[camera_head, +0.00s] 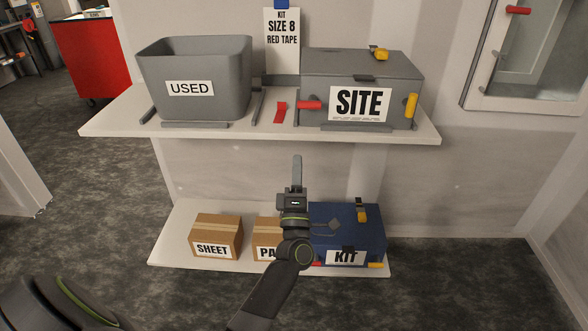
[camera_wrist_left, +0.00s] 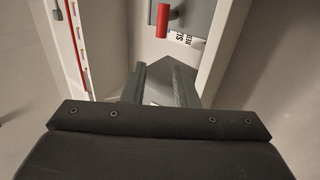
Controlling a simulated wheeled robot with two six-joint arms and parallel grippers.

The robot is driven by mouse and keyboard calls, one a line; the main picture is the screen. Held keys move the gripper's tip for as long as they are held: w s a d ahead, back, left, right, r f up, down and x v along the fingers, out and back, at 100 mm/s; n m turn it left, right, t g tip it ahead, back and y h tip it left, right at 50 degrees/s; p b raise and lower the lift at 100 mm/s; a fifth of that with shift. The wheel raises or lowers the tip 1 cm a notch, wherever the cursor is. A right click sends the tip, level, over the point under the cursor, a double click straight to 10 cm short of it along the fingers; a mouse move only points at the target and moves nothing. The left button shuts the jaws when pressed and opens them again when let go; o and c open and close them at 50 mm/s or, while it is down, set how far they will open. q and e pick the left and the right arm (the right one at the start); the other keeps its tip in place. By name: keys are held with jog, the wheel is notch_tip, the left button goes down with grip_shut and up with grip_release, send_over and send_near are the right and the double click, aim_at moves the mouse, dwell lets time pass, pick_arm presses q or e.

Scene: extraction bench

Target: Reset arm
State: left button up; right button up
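My left gripper (camera_head: 296,165) is raised in front of the shelves, in the gap between upper and lower shelf in the head view. It is seen nearly edge-on there, with its fingers pointing up. In the left wrist view its two fingers (camera_wrist_left: 160,85) stand apart with nothing between them. Beyond them is a red handle (camera_wrist_left: 168,18) on a grey surface, with a partly hidden white label (camera_wrist_left: 184,39). My left arm covers part of a brown carton marked "PA" and the left edge of the blue KIT box (camera_head: 362,222). My right gripper is not in view.
The upper shelf (camera_head: 110,122) holds a grey USED bin (camera_head: 205,105), a red tape strip (camera_head: 280,113) and a grey SITE box (camera_head: 400,75). The lower shelf (camera_head: 180,262) holds a SHEET carton (camera_head: 215,230). A wall cabinet (camera_head: 525,104) is at right. Floor shows at both sides.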

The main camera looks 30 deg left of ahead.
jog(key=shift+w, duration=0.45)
